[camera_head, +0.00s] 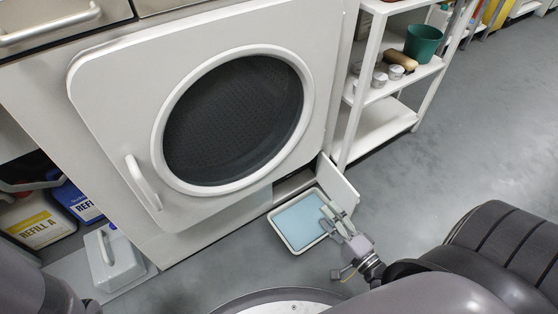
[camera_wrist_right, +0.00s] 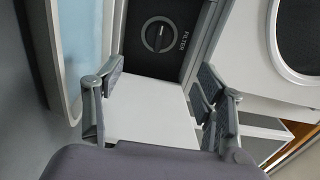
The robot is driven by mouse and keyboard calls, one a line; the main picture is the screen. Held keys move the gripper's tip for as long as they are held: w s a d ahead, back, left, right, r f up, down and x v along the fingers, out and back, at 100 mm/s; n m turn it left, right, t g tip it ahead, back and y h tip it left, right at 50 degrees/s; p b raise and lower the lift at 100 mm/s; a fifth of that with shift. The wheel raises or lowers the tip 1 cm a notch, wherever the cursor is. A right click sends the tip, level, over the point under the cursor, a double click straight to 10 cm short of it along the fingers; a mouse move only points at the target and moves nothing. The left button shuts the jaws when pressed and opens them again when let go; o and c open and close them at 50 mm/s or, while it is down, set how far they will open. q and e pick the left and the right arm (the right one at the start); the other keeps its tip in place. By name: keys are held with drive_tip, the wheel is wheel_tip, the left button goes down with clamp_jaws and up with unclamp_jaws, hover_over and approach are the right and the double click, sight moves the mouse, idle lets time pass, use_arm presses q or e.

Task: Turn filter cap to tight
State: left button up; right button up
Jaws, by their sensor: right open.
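The filter cap (camera_wrist_right: 159,35) is a round dark cap with a raised grip bar, set in a dark panel marked FILTER. It shows in the right wrist view at the top centre; in the head view I cannot make it out. My right gripper (camera_head: 334,214) is low in front of the washing machine, above the tray. In the right wrist view my right gripper (camera_wrist_right: 160,101) is open and empty, its fingers apart and short of the cap. A white flap (camera_head: 339,187) stands open at the machine's lower right corner. My left gripper is not in view.
A shallow white tray (camera_head: 277,228) with light blue liquid lies on the floor below the machine. The machine's round door (camera_head: 232,120) is shut. A white shelf (camera_head: 378,122) stands at right. Floor at right is clear.

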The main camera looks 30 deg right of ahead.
sight(291, 175)
drive_tip(key=w+b, duration=0.2)
drive_tip(key=w, duration=0.3)
drive_tip(key=w+a+b, duration=0.1)
drive_tip(key=w+b, duration=0.2)
drive_tip(key=w, duration=0.3)
drive_tip(key=w+b, duration=0.3)
drive_tip(key=w, duration=0.3)
drive_tip(key=shift+a, duration=0.15)
drive_tip(key=shift+w, duration=0.4)
drive_tip(key=c, duration=1.1)
